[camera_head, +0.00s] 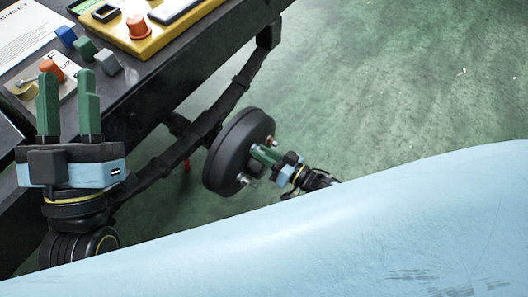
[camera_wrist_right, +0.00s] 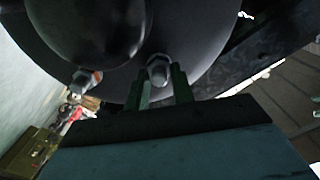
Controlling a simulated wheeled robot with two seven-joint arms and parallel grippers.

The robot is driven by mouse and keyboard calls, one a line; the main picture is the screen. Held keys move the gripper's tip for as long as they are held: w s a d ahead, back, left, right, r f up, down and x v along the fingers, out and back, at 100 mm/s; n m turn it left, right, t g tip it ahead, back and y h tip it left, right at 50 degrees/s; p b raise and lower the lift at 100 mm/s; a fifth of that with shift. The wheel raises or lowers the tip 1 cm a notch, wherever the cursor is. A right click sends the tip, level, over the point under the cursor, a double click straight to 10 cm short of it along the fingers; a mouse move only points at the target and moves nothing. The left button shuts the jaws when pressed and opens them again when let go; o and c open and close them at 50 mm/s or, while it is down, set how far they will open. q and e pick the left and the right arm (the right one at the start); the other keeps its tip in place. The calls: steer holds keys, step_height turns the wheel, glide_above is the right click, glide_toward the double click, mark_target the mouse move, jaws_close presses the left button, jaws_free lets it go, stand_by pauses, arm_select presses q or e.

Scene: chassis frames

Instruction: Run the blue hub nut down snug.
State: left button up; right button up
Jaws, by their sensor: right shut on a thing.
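A dark round wheel hub (camera_head: 232,150) hangs on the frame below the table, and its dark face also fills the top of the right wrist view (camera_wrist_right: 195,25). My right gripper (camera_head: 262,155) reaches the hub face from the right. In the right wrist view its green fingers (camera_wrist_right: 164,88) are shut on a hub nut (camera_wrist_right: 159,70) on its stud; it looks grey there, and I see no blue. Another nut with an orange part (camera_wrist_right: 88,80) sits at the left on the hub. My left gripper (camera_head: 68,100) is open and empty, fingers upward, in front of the table.
The dark table (camera_head: 135,85) holds a yellow tray (camera_head: 165,32), a paper sheet (camera_head: 25,35), an orange cap (camera_head: 53,70) and small blue, green and grey blocks (camera_head: 108,62). A dark frame bar (camera_head: 225,100) runs beside the hub. The green floor is clear at right.

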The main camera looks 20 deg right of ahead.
steer(key=shift+s+f, duration=0.1)
stand_by(0.3)
steer(key=o, duration=1)
steer(key=shift+d, duration=0.1)
